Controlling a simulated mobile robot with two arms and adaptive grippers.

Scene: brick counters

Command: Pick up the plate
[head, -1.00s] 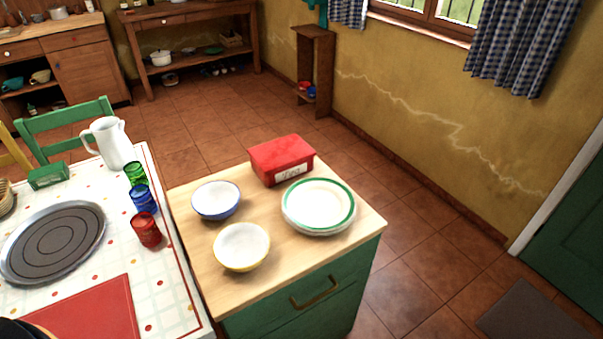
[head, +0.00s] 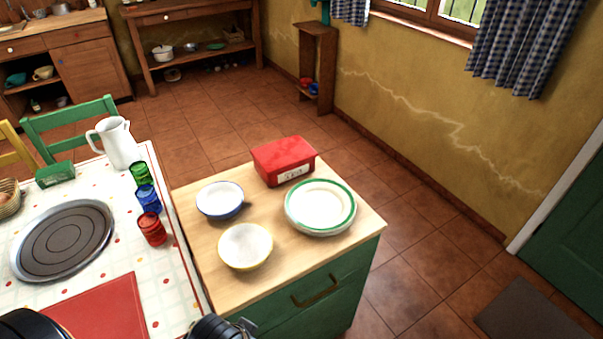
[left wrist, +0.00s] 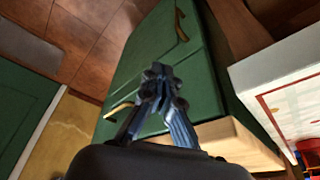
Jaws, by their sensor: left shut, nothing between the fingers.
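A white plate with a green rim (head: 320,205) lies on the wooden top of the green cabinet, near its right side. It seems to rest on another white plate. In the left wrist view my left gripper (left wrist: 158,72) is shut and empty, in front of the green cabinet (left wrist: 150,60) with its handles. The plate does not show in that view. In the head view only dark parts of my arm show at the bottom edge, below and left of the plate. My right gripper is not in view.
A red box (head: 283,160) stands just behind the plate. A blue-rimmed bowl (head: 220,199) and a yellow-rimmed bowl (head: 246,246) stand to its left. The tiled table (head: 175,290) at left holds several glasses, a pitcher (head: 116,142) and a round tray (head: 62,240).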

